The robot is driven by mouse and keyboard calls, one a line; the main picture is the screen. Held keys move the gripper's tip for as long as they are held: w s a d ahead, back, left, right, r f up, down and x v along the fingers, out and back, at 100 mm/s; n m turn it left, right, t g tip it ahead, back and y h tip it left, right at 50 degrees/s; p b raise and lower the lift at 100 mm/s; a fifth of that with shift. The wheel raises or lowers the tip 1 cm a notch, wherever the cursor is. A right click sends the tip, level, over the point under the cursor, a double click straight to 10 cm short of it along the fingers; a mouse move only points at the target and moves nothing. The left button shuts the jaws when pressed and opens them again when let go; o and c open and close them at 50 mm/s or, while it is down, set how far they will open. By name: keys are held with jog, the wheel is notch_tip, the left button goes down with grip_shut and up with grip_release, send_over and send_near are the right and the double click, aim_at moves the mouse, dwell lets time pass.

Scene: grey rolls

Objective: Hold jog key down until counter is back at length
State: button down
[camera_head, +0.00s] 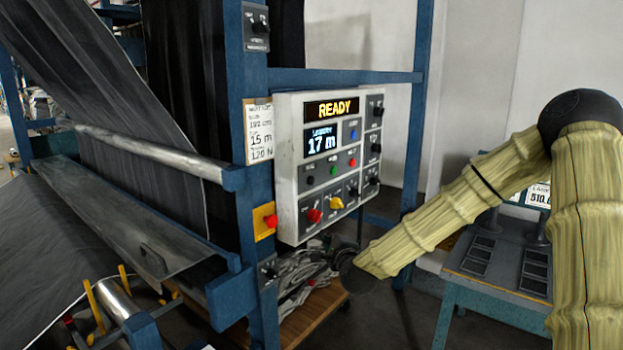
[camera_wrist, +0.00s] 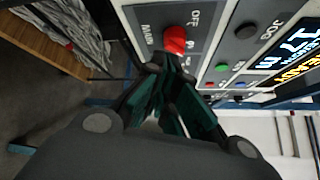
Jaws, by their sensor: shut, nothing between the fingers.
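The grey control panel (camera_head: 287,165) has an amber display reading READY (camera_head: 331,108) and a counter (camera_head: 321,141) reading 17 m. The jog key is the dark round button (camera_head: 310,181) below the counter; the wrist view shows it beside the word JOG (camera_wrist: 245,30). A white card (camera_head: 258,132) left of the panel lists several values, including 15 m. My gripper (camera_wrist: 172,68) is shut and empty, its fingertips in front of the panel near the red MAIN knob (camera_wrist: 175,40), apart from the jog key. Whether the tips touch anything is unclear.
A green button (camera_head: 333,171) and a red button (camera_head: 352,162) sit beside the jog key. A yellow knob (camera_head: 337,203) is below. A red stop button (camera_head: 270,221) is on the blue frame. Dark fabric (camera_head: 110,110) hangs left. Cables (camera_head: 300,275) lie below the panel.

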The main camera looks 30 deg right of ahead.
aim_at(311, 181)
jog(key=d+r+m+h, duration=0.1)
jog(key=d+r+m, duration=0.1)
jog(key=r, duration=0.4)
jog(key=d+r+m+t+h+p, duration=0.1)
jog(key=d+r+m, duration=0.2)
jog(key=r, duration=0.3)
jog(key=shift+d+h+p, duration=0.3)
jog(key=shift+d+h, duration=0.1)
jog(key=shift+d, duration=0.45)
jog(key=shift+w+a, duration=0.1)
jog(key=shift+w, duration=0.1)
jog(key=w+a+b, duration=0.2)
jog(key=w+a, duration=0.1)
jog(key=w, duration=0.5)
jog(key=shift+a, duration=0.15)
jog(key=shift+f, duration=0.1)
